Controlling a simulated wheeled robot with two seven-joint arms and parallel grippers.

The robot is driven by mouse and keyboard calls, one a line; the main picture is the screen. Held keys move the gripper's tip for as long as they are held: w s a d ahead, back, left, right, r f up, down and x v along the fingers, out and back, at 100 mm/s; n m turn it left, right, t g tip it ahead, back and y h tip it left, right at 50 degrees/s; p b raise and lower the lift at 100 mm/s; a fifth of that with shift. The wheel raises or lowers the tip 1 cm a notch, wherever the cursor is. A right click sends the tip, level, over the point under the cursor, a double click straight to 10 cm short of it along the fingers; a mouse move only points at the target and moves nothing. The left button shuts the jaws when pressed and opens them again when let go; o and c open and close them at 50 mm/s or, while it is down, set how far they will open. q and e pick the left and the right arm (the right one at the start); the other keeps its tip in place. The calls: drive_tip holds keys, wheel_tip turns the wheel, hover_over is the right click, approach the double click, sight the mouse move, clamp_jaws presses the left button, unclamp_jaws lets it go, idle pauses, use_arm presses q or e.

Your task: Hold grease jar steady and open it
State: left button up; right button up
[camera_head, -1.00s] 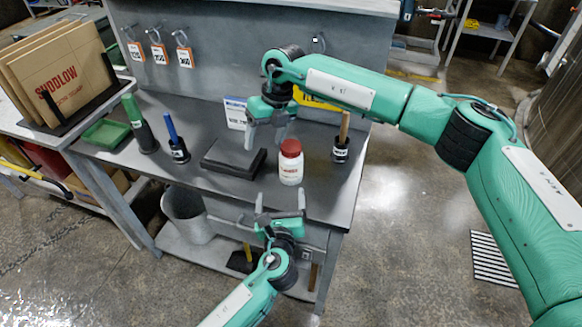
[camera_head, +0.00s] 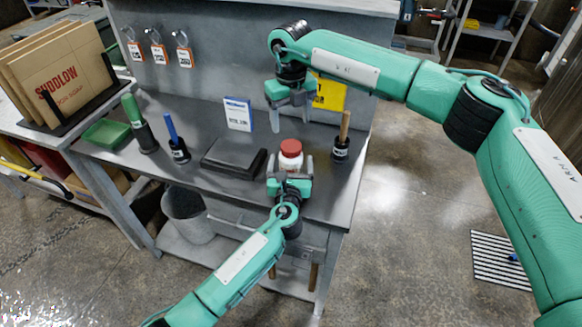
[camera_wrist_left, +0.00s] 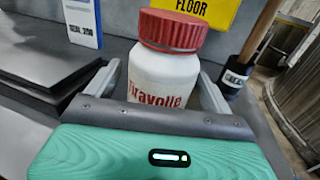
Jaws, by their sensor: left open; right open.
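The grease jar (camera_head: 291,156) is white with a red lid (camera_head: 291,147) and stands upright near the front of the grey workbench. In the left wrist view the jar (camera_wrist_left: 160,78) has its red lid (camera_wrist_left: 172,30) on and shows red lettering. My left gripper (camera_head: 290,168) is open, with one finger on each side of the jar's body; whether they touch it I cannot tell. My right gripper (camera_head: 291,114) is open and empty, above and behind the jar, pointing down. The left gripper's palm hides the jar's lower part.
A dark flat block (camera_head: 234,157) lies left of the jar. A wooden-handled tool in a black holder (camera_head: 341,150) stands close on the right. A blue-and-white card (camera_head: 238,114) and a yellow sign (camera_head: 329,93) stand behind. Blue- and green-handled tools stand further left.

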use_arm(q)
drive_tip(key=shift+w, duration=1.1)
